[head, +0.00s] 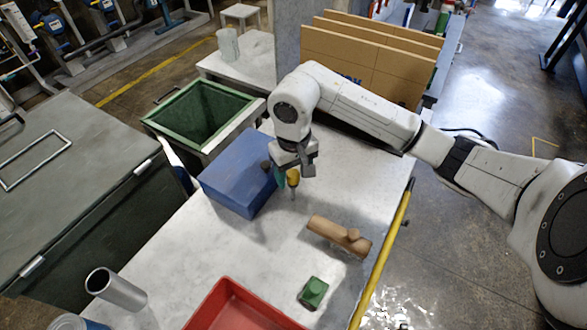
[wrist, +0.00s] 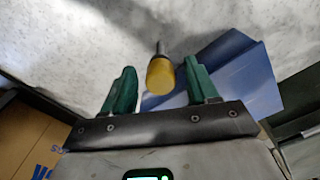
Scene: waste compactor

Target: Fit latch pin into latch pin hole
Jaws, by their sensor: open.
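A yellow-handled piece with a thin grey metal tip (head: 293,178), which looks like the latch pin, is below my gripper beside the blue box. It also shows in the wrist view (wrist: 160,76), with its yellow end toward the camera. My gripper (head: 287,176) has green fingers and is open. In the wrist view the fingers (wrist: 160,90) stand on either side of the yellow piece, with a gap on each side. In the head view the tip points down toward the white table. I cannot make out a latch pin hole in either view.
The blue box (head: 237,186) stands close to my gripper's left. A brown wooden piece with a peg (head: 338,236), a green knobbed block (head: 313,292) and a red tray (head: 218,295) are nearer. A green-rimmed bin (head: 160,122) stands behind left. Cardboard panels (head: 340,48) stand at the back.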

